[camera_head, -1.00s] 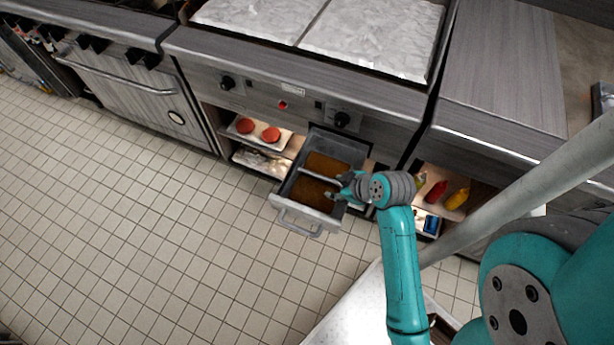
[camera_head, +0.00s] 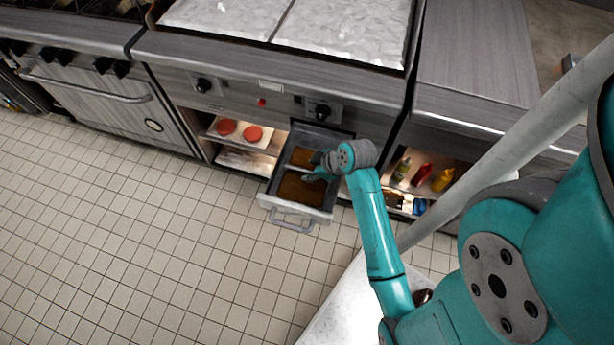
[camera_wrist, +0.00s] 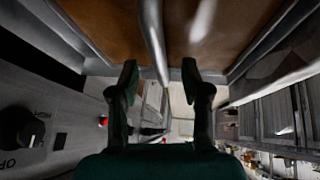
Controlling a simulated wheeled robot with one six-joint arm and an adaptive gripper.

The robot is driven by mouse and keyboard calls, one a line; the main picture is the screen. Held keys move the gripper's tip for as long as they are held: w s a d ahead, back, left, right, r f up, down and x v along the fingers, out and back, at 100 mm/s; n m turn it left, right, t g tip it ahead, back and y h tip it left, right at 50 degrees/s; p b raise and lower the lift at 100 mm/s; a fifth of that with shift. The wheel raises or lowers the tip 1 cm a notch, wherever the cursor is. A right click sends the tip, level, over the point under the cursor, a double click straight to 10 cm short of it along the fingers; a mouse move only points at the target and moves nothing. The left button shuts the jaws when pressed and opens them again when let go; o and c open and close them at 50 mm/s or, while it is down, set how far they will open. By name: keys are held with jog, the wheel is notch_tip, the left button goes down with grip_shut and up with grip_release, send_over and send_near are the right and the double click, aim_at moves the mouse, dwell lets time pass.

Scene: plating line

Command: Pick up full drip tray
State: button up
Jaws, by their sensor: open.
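The drip tray (camera_head: 318,214) is a grey metal drawer-like tray pulled out from under the griddle, with brown liquid in it and a handle (camera_head: 291,221) on its front. A bar crosses its middle. My gripper (camera_head: 318,172) is over the tray at the bar. In the wrist view my gripper (camera_wrist: 162,80) has its two fingers apart, with the bar (camera_wrist: 153,40) running between and ahead of them. The brown liquid (camera_wrist: 100,25) shows on both sides of the bar. Whether the fingers touch the bar cannot be told.
The griddle front (camera_head: 235,85) with knobs is just above the tray. A shelf with red patties (camera_head: 253,133) is left of the tray; a shelf with sauce bottles (camera_head: 423,174) is right. The tiled floor (camera_head: 120,230) in front is clear.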

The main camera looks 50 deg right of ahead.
aim_at(308, 171)
jog(key=shift+x, duration=1.7)
grip_shut()
jog(key=shift+r, duration=0.1)
